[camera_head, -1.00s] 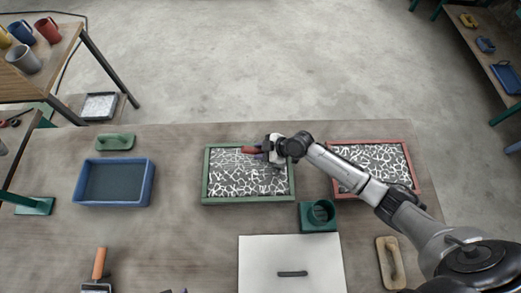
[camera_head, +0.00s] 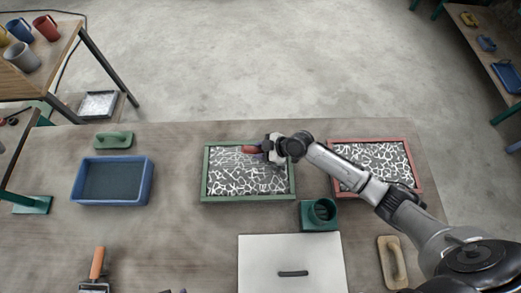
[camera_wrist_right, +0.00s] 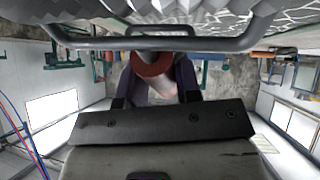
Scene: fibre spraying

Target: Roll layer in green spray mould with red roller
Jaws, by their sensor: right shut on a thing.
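The green spray mould (camera_head: 248,198) lies on the table, its inside covered with white strands on a dark base. My right gripper (camera_head: 266,153) is over the mould's upper right part, shut on the red roller (camera_head: 249,149), whose red handle end sticks out to the left. In the right wrist view the red handle (camera_wrist_right: 153,68) sits between the gripper's fingers, and a ridged metal roller head (camera_wrist_right: 200,12) lies close to the white-stranded surface. In the head view the gripper hides the roller head, so contact there cannot be told. My left gripper is not recognisable in view.
A red-framed mould (camera_head: 414,165) with white strands is at right, partly behind my arm. A green holder (camera_head: 319,214) stands just below the green mould. A blue bin (camera_head: 112,203), green float (camera_head: 114,140), orange-handled tool (camera_head: 97,262), white lidded board (camera_head: 290,250) and wooden float (camera_head: 392,262) lie around.

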